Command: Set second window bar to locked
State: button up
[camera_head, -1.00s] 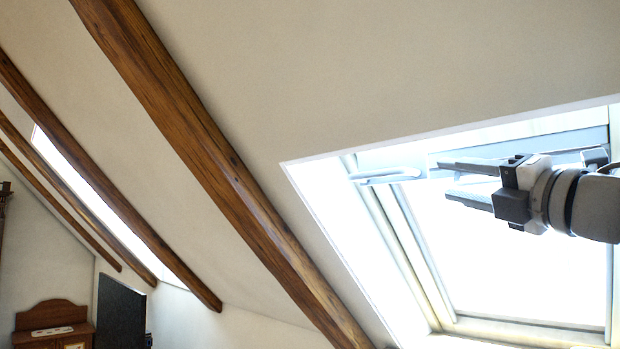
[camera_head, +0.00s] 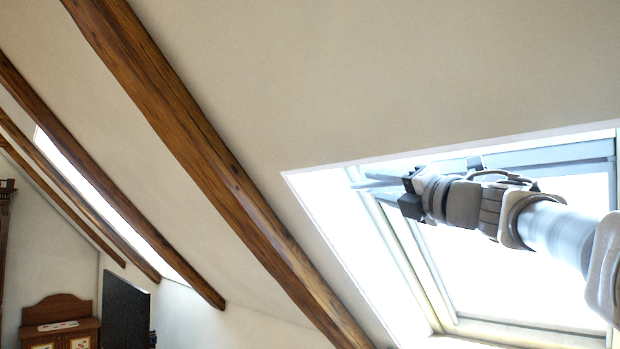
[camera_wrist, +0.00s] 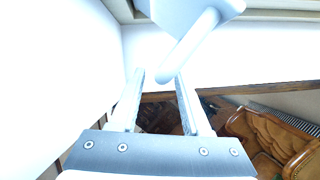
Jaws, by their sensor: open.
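The window bar (camera_wrist: 190,45) is a pale rod with a rounded end, hanging from a light blue block (camera_wrist: 195,10) in the wrist view. Its free end lies between the two fingertips of my gripper (camera_wrist: 160,75), or just in front of them; I cannot tell the depth, and contact is not clear. The jaws are spread with a gap on either side of the rod. In the head view my gripper (camera_head: 377,183) is at the upper left of the near skylight window (camera_head: 520,270), and it and the arm hide most of the bar.
Wooden beams (camera_head: 200,140) cross the sloped ceiling left of the skylight. A second bright roof opening (camera_head: 95,195) lies far left. A wooden cabinet (camera_head: 60,325) and a dark panel (camera_head: 125,310) stand low at left. Carved wooden furniture (camera_wrist: 265,130) shows below in the wrist view.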

jog(key=shift+x, duration=1.55)
jog(key=shift+c, duration=0.2)
grip_shut()
